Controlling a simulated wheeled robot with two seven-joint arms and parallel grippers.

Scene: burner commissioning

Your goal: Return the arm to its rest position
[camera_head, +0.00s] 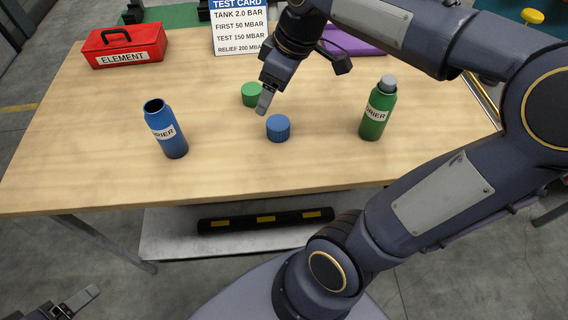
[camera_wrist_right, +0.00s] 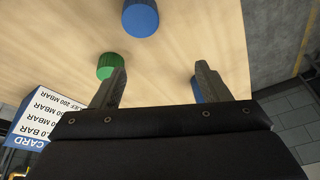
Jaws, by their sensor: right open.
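My right gripper (camera_head: 268,97) hangs above the table close to the green cap and the blue cap. In the right wrist view its two fingers (camera_wrist_right: 158,88) are apart with nothing held between them. The blue cap (camera_head: 278,128) and the green cap (camera_head: 252,94) sit on the table; both also show in the wrist view, blue (camera_wrist_right: 140,17) and green (camera_wrist_right: 108,66). My left gripper (camera_head: 82,299) is at the bottom left corner, partly cut off, with its jaw gap unclear.
A blue bottle (camera_head: 167,132) stands uncapped at left on the wooden table (camera_head: 90,160). A green bottle (camera_head: 376,115) with a grey top stands at right. A red toolbox (camera_head: 125,47), test card (camera_head: 240,28) and purple item (camera_head: 355,42) are at the back.

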